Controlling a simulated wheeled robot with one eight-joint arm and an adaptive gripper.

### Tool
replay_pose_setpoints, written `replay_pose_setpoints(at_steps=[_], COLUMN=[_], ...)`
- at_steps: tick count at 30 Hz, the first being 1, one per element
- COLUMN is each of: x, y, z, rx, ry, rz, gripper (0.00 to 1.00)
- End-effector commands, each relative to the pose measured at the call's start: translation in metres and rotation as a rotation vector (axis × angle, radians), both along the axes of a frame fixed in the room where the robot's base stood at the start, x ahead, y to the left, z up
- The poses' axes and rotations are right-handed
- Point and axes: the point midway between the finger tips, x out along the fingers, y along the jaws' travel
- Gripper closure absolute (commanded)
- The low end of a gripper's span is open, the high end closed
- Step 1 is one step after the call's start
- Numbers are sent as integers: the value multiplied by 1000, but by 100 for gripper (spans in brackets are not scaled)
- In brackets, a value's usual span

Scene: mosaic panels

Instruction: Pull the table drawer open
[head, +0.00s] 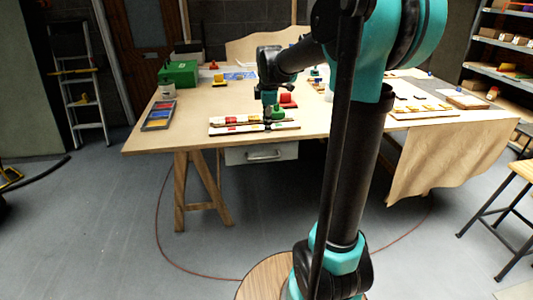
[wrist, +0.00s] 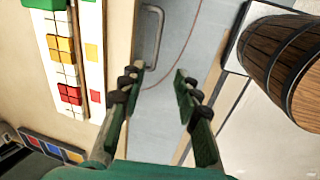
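The table drawer (head: 285,153) hangs under the front edge of the wooden table (head: 150,140) and has a pale front. A metal bar handle (head: 265,157) is on that front. The handle also shows in the wrist view (wrist: 159,38), just beyond my fingertips. My gripper (wrist: 156,75) is open and empty, with one dark green finger on each side. In the head view my gripper (head: 269,101) is above the table near its front edge, and its fingers are hard to make out. The handle's near end lines up between the fingertips in the wrist view; I see no contact.
Panels with coloured tiles (wrist: 88,50) lie on the table near the front edge, left of my gripper in the wrist view. A colour tray (head: 159,115) and a green box (head: 179,73) are at the left. A paper sheet (head: 450,160) hangs at the right. Floor before the drawer looks clear.

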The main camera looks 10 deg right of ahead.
Motion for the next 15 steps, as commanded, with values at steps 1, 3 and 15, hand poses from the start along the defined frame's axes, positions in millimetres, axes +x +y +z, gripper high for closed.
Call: replay_pose_setpoints(at_steps=[1, 3, 15], x=[4, 7, 18], y=[1, 2, 2], z=[2, 2, -58], rx=[-5, -10, -10], ry=[3, 6, 6], rz=[25, 45, 47], gripper=[68, 68, 68])
